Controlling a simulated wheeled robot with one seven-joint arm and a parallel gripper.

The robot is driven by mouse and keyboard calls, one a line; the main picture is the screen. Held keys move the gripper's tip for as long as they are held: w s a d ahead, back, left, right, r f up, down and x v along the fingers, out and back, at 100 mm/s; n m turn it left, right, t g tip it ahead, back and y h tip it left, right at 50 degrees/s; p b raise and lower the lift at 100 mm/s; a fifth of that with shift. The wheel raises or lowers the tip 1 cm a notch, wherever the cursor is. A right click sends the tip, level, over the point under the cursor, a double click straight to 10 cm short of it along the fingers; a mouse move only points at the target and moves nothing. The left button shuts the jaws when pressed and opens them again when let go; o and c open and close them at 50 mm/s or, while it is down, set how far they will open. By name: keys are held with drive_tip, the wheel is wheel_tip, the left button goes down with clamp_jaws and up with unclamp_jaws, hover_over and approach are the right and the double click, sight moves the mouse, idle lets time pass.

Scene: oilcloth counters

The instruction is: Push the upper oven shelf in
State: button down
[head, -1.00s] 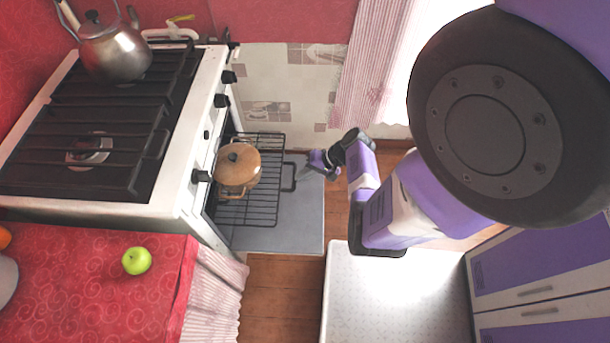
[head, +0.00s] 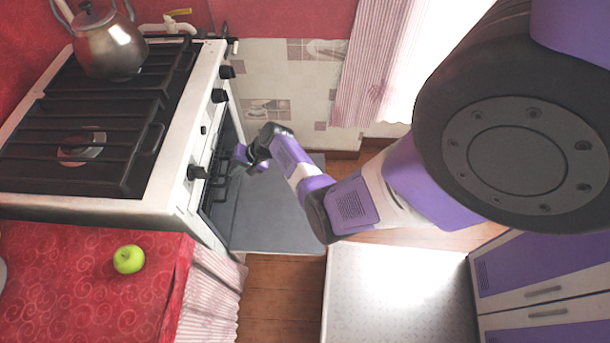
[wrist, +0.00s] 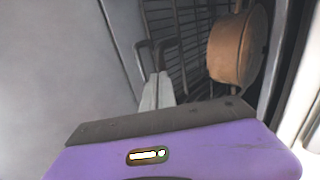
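The upper oven shelf (wrist: 190,45) is a dark wire rack with a front handle loop (wrist: 158,50). In the head view only its handle (head: 222,186) shows clearly, at the oven (head: 208,170) opening; the rack is hidden inside. A brown pot (wrist: 236,45) stands on the rack in the wrist view. My gripper (wrist: 157,80) has its pale fingers close together, with the tips at the handle; it looks shut, with nothing visible between the fingers. Whether the tips touch the handle is unclear. In the head view, my gripper (head: 240,166) is just in front of the oven opening.
The oven door (head: 275,215) lies open and flat below my arm. A kettle (head: 108,42) stands on the hob (head: 85,130). A green apple (head: 129,259) lies on the red counter (head: 95,305). A white counter (head: 395,295) is at the front right.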

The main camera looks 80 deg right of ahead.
drive_tip(key=shift+w+a+b, duration=0.1)
drive_tip(key=shift+w+b, duration=0.2)
drive_tip(key=shift+w, duration=1.25)
drive_tip(key=shift+s, duration=0.1)
